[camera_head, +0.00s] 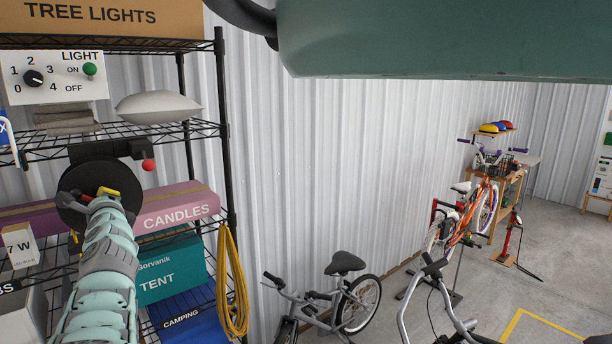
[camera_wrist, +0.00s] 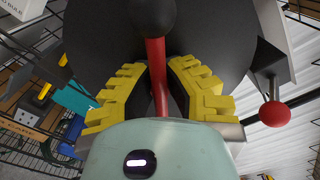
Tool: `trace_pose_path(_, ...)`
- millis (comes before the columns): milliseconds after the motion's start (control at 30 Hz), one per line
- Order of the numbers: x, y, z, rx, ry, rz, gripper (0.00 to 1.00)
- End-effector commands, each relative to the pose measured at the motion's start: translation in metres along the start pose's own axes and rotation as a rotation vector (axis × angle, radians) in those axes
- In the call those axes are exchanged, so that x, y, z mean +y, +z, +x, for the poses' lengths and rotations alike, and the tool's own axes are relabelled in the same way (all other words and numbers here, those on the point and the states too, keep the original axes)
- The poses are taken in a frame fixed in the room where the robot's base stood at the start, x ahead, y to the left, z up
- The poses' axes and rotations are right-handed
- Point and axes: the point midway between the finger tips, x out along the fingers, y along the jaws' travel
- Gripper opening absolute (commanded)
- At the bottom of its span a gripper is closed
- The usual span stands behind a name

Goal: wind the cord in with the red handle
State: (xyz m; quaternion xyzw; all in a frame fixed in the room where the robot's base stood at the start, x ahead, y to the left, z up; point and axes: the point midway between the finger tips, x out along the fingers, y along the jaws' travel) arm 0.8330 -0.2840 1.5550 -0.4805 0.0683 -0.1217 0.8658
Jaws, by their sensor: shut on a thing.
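The red handle (camera_wrist: 158,70) is a straight red bar with a black ball end, in front of a large black round reel (camera_wrist: 95,45). In the wrist view, the yellow-padded jaws of my gripper (camera_wrist: 156,76) are closed around the red bar from both sides. The head view shows the reel (camera_head: 72,186) at the shelf, with my gripper (camera_head: 98,193) against its face, hiding most of the handle. A red ball (camera_head: 148,165) sits beside the reel under a black bracket (camera_head: 122,149); it also shows in the wrist view (camera_wrist: 274,114). I cannot make out any cord at the reel.
A wire shelf rack holds a CANDLES box (camera_head: 180,211), a TENT box (camera_head: 172,269), a grey pillow (camera_head: 157,107) and a LIGHT panel (camera_head: 55,77). A yellow looped rope (camera_head: 234,285) hangs at its right post. Bicycles (camera_head: 345,300) stand on the floor to the right.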

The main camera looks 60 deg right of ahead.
Motion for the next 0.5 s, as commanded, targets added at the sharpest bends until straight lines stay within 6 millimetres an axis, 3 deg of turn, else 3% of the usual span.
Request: trace_pose_path(500,0.0006,0.0033,0.0005,-0.007,0.002,0.045,0.00)
